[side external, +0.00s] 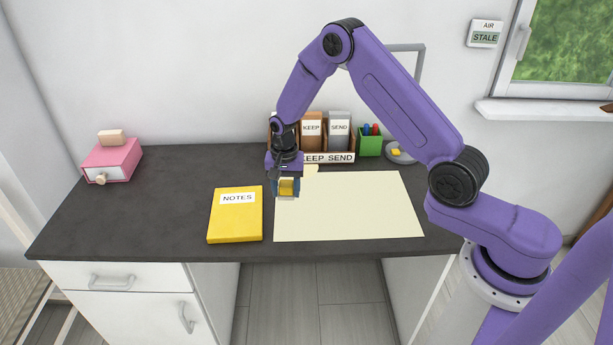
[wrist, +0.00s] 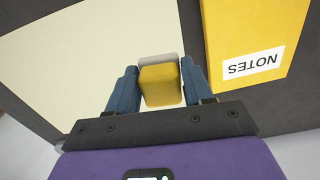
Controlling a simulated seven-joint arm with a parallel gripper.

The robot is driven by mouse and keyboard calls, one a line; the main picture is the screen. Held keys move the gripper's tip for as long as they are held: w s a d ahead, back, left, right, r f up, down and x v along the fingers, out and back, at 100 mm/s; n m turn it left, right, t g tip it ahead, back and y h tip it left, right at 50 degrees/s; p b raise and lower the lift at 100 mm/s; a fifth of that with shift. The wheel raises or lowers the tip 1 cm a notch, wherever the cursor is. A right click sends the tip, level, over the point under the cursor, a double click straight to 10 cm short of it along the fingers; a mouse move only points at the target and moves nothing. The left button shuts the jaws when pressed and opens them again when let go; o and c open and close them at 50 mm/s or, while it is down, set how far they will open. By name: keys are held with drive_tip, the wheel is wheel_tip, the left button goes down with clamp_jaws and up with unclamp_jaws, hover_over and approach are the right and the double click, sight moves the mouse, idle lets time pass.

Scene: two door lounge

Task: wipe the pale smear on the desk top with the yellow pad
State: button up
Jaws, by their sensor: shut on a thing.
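My gripper (side external: 287,190) is shut on the yellow pad (side external: 287,187), a small block with a pale grey underside. The wrist view shows the pad (wrist: 160,86) between the two blue fingers of my gripper (wrist: 159,72). The pad is over the left edge of the cream sheet (side external: 350,210) on the dark desk top (side external: 160,190); I cannot tell whether it touches. A small pale patch (side external: 312,168) shows at the sheet's back left edge; I cannot tell whether it is the smear. No other smear is clear in either view.
A yellow NOTES book (side external: 236,218) lies just left of my gripper. Behind stand a KEEP SEND organizer (side external: 326,157), a green pen cup (side external: 370,143) and a grey dish (side external: 402,156). A pink drawer box (side external: 113,158) sits far left. The desk between box and book is clear.

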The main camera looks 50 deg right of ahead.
sight(286, 215)
drive_tip(key=shift+a+f, duration=0.2)
drive_tip(key=shift+f, duration=3.35)
drive_tip(key=shift+s+d+f, duration=0.3)
drive_tip(key=shift+d+f, duration=0.1)
drive_tip(key=shift+f, duration=0.1)
drive_tip(key=shift+c, duration=0.3)
drive_tip(key=shift+s+d, duration=3.2)
drive_tip(key=shift+s, duration=0.05)
drive_tip(key=shift+w+a, duration=3.5)
drive_tip(key=shift+a, duration=0.05)
drive_tip(key=shift+w+d, duration=0.4)
drive_tip(key=shift+w, duration=0.15)
drive_tip(key=shift+s+d, duration=3.45)
drive_tip(key=shift+s, duration=0.05)
drive_tip(key=shift+w+a, duration=3.55)
drive_tip(key=shift+s+d+r, duration=0.1)
drive_tip(key=shift+r, duration=3.9)
